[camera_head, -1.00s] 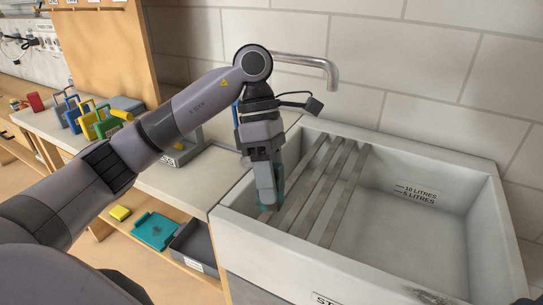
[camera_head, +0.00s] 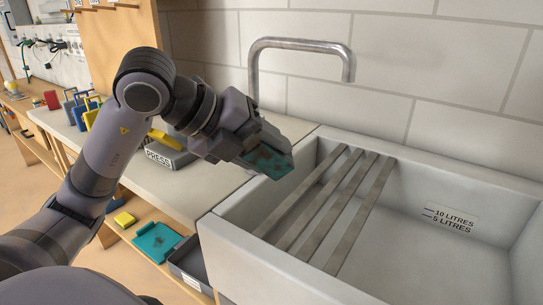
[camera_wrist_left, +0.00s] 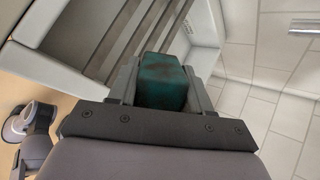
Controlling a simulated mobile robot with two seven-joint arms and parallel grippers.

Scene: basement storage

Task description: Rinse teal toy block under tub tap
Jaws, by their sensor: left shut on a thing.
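My left gripper (camera_head: 266,157) is shut on the teal toy block (camera_head: 268,162), which has brownish marks on it. The block also shows between the fingers in the left wrist view (camera_wrist_left: 162,82). The gripper points to the right and holds the block in the air near the tub's left rim, below and left of the tap's end. The metal tap (camera_head: 300,44) arches from the back, with its spout pointing down. The tub (camera_head: 430,262) is pale grey with slats (camera_head: 318,208) across its left part. No water shows from the tap. My right gripper is not in view.
A grey press (camera_head: 172,152) with a yellow handle stands on the counter behind my arm. Several coloured padlock-like items (camera_head: 88,112) stand further left. A teal tray (camera_head: 157,242), a yellow block (camera_head: 124,219) and a grey bin (camera_head: 188,264) sit on the shelf below.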

